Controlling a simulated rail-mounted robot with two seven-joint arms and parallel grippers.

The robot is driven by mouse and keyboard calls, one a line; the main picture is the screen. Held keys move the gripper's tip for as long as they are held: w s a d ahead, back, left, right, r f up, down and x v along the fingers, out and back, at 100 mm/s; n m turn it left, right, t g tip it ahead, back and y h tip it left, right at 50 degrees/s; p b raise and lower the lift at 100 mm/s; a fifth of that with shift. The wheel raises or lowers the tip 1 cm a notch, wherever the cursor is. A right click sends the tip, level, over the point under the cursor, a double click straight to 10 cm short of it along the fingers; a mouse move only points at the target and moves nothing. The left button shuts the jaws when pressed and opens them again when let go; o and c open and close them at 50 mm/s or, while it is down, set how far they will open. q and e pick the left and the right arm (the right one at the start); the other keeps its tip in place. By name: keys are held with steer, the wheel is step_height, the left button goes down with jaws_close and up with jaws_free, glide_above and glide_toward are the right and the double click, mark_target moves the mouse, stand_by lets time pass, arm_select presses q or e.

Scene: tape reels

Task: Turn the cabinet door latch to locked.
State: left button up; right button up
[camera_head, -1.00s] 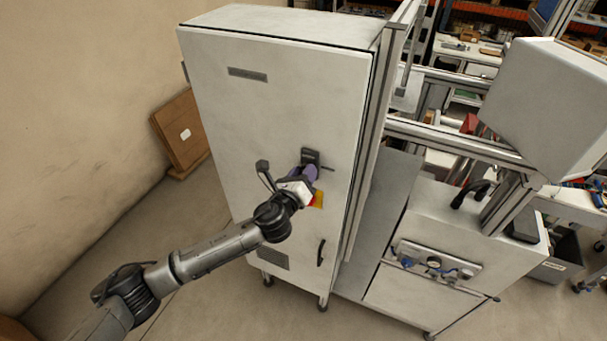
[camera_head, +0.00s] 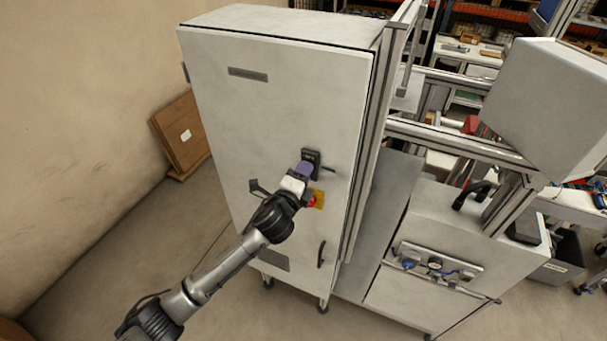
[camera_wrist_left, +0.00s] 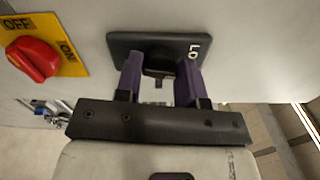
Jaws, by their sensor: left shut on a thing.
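The cabinet (camera_head: 235,110) is a tall pale grey box with its door facing me. The door latch (camera_head: 311,155) sits on a dark plate at the door's right side; in the left wrist view its dark knob (camera_wrist_left: 158,62) lies between my purple fingers on the plate (camera_wrist_left: 118,42), where the letters "LO" show and the rest is hidden. My left gripper (camera_head: 305,167), also in the left wrist view (camera_wrist_left: 160,78), is shut on the latch knob. The knob's exact angle is hard to tell. My right gripper is in neither view.
A red rotary switch (camera_wrist_left: 35,60) on a yellow OFF/ON plate (camera_wrist_left: 72,68) is close beside the gripper. A dark door handle (camera_head: 321,253) is below. A grey frame (camera_head: 440,138) and a lower machine cabinet (camera_head: 440,230) stand to the right.

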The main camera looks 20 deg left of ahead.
arm_select(q)
steer(key=shift+n, duration=0.8)
steer(key=o, duration=0.9)
steer(key=shift+s, duration=0.1)
steer(key=shift+s+a+b, duration=0.15)
steer(key=shift+s+b, duration=0.3)
steer(key=shift+s, duration=1.8)
steer(key=shift+s+a+b, duration=0.15)
steer(key=shift+s+b, duration=0.25)
steer(key=shift+s, duration=1.9)
steer(key=shift+s+a+b, duration=0.15)
steer(key=shift+s+b, duration=0.3)
steer(key=shift+s, duration=1.8)
